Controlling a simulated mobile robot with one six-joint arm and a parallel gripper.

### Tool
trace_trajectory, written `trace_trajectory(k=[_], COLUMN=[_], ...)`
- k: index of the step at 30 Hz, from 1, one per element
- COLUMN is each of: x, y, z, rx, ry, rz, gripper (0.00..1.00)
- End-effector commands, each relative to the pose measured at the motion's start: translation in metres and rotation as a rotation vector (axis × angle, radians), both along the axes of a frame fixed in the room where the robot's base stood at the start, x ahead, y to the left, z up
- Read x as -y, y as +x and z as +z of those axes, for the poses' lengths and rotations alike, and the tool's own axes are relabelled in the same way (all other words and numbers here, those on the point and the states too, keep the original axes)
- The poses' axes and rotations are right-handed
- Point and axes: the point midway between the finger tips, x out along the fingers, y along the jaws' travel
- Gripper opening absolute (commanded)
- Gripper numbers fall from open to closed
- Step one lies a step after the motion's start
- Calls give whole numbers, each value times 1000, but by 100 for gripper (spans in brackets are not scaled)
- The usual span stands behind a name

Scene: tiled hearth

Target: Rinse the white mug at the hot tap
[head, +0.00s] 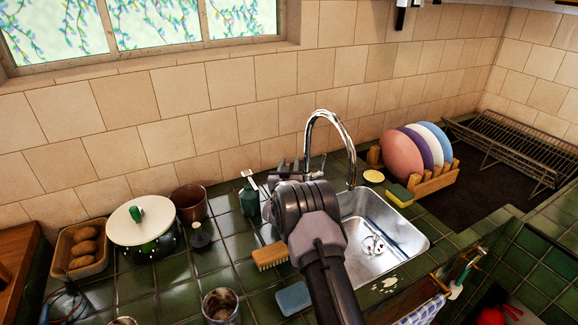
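A curved chrome tap (331,125) stands behind the steel sink (408,243), its spout over the basin. I cannot tell which handle is the hot one; dark shapes at its base are partly covered by my arm. My gripper (294,168) is by the left side of the tap, mostly hidden behind my wrist, so its fingers and anything in them cannot be made out. No white mug shows clearly. A cup with a pale rim and brownish inside (220,306) stands at the front edge of the picture. A round drain piece (374,246) lies in the sink.
A wooden rack (437,181) with several plates stands right of the sink, near sponges (399,195). Left on the green tiles are a brush (270,256), a blue sponge (293,298), a green bottle (250,199), a brown pot (189,205) and a lidded pot (141,222).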

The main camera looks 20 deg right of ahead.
Motion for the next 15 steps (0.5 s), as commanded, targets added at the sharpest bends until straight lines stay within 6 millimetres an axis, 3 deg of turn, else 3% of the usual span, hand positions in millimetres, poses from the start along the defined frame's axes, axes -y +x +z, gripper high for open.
trace_trajectory(k=[4,9,15], x=[0,0,0], y=[0,0,0], z=[1,1,1], rx=[0,0,0], ry=[0,0,0], rz=[0,1,1], gripper=[33,2,0])
